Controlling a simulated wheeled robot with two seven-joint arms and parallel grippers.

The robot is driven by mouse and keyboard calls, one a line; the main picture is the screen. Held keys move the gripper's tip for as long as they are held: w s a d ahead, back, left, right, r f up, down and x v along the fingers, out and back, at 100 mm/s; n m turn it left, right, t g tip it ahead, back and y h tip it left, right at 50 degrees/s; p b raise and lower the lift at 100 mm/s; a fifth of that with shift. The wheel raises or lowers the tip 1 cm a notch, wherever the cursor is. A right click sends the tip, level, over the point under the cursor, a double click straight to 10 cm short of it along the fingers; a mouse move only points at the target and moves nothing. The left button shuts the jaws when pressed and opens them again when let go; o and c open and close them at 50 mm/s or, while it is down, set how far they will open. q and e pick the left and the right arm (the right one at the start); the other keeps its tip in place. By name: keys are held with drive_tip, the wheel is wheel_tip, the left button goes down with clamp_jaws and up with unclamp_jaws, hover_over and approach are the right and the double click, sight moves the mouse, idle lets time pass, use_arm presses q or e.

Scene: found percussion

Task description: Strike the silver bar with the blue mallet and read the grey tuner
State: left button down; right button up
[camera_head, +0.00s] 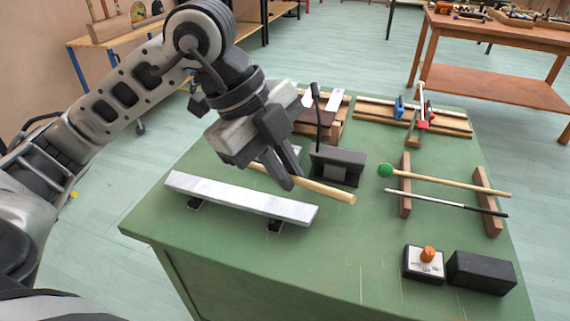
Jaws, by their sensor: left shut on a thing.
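The silver bar (240,199) lies on two dark supports at the left of the green table. My left gripper (284,174) is just behind and above the bar, shut on a wooden-handled stick (325,190). The handle points right; the stick's other end is hidden behind the gripper, so I cannot see a blue head. A dark grey device (337,165) with a thin upright neck stands behind the handle; it looks like the tuner, and I cannot make out a reading. My right gripper is not in view.
A green-headed mallet (440,180) and a thin rod (440,203) rest across wooden rails at right. A box with an orange knob (428,254) and a black block (482,272) stand at front right. A wooden rack with blue and red parts (423,120) is behind. The front middle is clear.

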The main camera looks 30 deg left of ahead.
use_arm(q)
wheel_tip(320, 180, down, 7)
drive_tip(key=a+h+b, duration=0.2)
drive_tip(key=b, duration=0.6)
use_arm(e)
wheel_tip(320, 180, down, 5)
use_arm(q)
drive_tip(key=shift+g, duration=0.3)
drive_tip(key=shift+w+r+p, duration=0.15)
drive_tip(key=shift+r+p, duration=1.65)
drive_tip(key=shift+r, duration=0.15)
drive_tip(key=shift+w+r+p, duration=0.15)
drive_tip(key=shift+r+p, duration=1.6)
drive_tip(key=shift+r, duration=0.15)
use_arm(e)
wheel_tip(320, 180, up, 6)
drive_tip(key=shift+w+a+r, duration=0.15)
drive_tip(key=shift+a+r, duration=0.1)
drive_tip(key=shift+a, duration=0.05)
